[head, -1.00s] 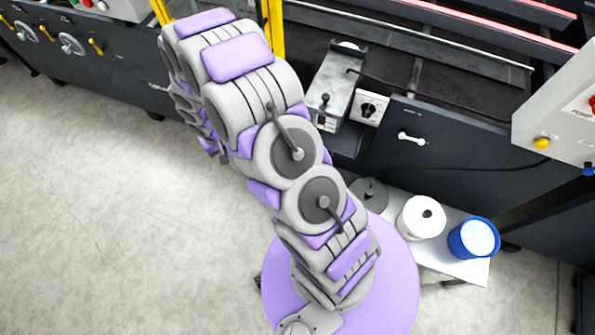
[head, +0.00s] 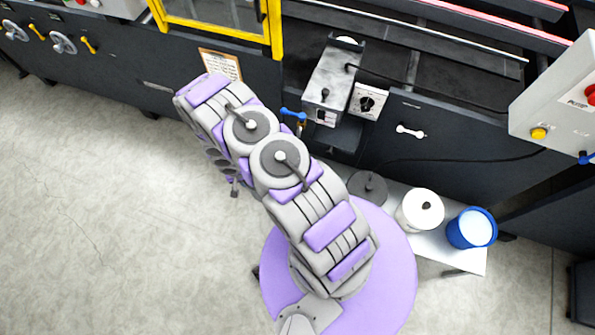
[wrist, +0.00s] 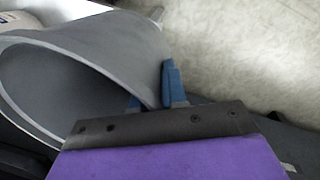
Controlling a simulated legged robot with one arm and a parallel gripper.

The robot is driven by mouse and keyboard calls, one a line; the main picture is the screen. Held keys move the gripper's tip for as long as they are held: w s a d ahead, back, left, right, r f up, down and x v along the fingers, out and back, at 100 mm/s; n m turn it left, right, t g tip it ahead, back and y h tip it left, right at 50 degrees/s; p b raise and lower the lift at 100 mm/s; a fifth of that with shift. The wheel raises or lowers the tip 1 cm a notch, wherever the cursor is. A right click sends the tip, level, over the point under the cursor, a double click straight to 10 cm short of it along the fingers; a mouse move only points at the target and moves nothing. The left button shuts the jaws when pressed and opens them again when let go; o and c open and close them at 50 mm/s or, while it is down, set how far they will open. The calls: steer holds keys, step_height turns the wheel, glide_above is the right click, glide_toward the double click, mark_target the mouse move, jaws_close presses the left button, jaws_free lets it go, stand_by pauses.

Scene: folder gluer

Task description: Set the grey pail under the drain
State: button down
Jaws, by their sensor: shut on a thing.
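The grey pail (wrist: 110,50) fills the left of the wrist view, lying tilted in the picture with its open mouth to the left. My gripper (wrist: 153,88) has its blue fingers shut on the pail's wall near the rim. In the head view my arm hides both the gripper and the pail. A metal glue unit (head: 334,85) is mounted on the machine front, with a blue lever (head: 292,114) at its lower left. I cannot make out the drain opening itself.
A low white table (head: 432,252) holds a dark grey round thing (head: 367,187), a white tub (head: 421,209) and a blue bucket (head: 472,228) with pale contents. A control box (head: 558,100) juts out at right. The floor (head: 110,200) at left is clear.

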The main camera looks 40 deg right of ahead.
steer(key=shift+s+d+f, duration=0.15)
steer(key=shift+s+f, duration=0.15)
steer(key=shift+f, duration=0.35)
steer(key=shift+s+d+f+m, duration=0.25)
steer(key=shift+d+f+m, duration=0.05)
steer(key=shift+d+f, duration=0.25)
steer(key=shift+s+f, duration=0.45)
steer(key=shift+f, duration=0.25)
steer(key=s+d+f+m, duration=0.3)
steer(key=s+d+f, duration=0.45)
steer(key=f, duration=0.25)
steer(key=shift+g, duration=0.3)
steer(key=w+d+f+b, duration=0.1)
steer(key=w+d+b, duration=0.1)
steer(key=w+d, duration=0.1)
steer(key=w+d+f+b, duration=0.2)
steer(key=w+b, duration=0.1)
steer(key=w, duration=0.1)
steer(key=w+d+f+b, duration=0.2)
steer(key=w+d+b, duration=0.1)
steer(key=w, duration=0.1)
steer(key=shift+w+d, duration=0.35)
steer(key=shift+r, duration=0.1)
